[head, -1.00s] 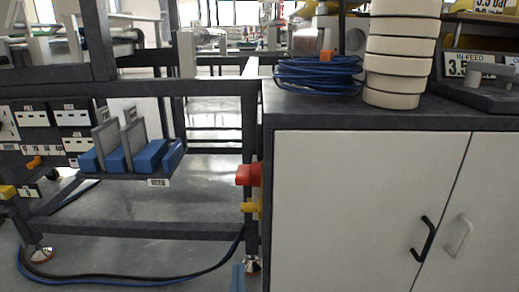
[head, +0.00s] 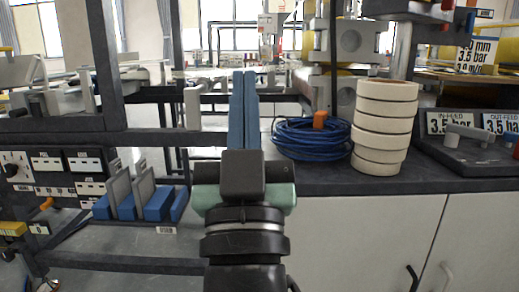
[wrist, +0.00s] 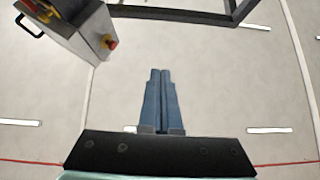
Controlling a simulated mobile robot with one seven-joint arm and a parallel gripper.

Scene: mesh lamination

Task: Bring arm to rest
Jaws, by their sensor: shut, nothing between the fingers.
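My gripper (head: 244,110) stands upright in the middle of the head view, its two blue fingers together and pointing up, with nothing between them. It hides part of the frame and bench edge behind it. In the wrist view my gripper (wrist: 160,85) also shows with its fingers together, over bare pale floor, and it touches nothing there.
A dark worktop (head: 340,178) on a white cabinet (head: 350,240) lies right of the gripper, with a blue hose coil (head: 309,139) and stacked cream rolls (head: 382,125). A shelf at left holds blue blocks (head: 158,203). A grey box (wrist: 85,32) stands upper left in the wrist view.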

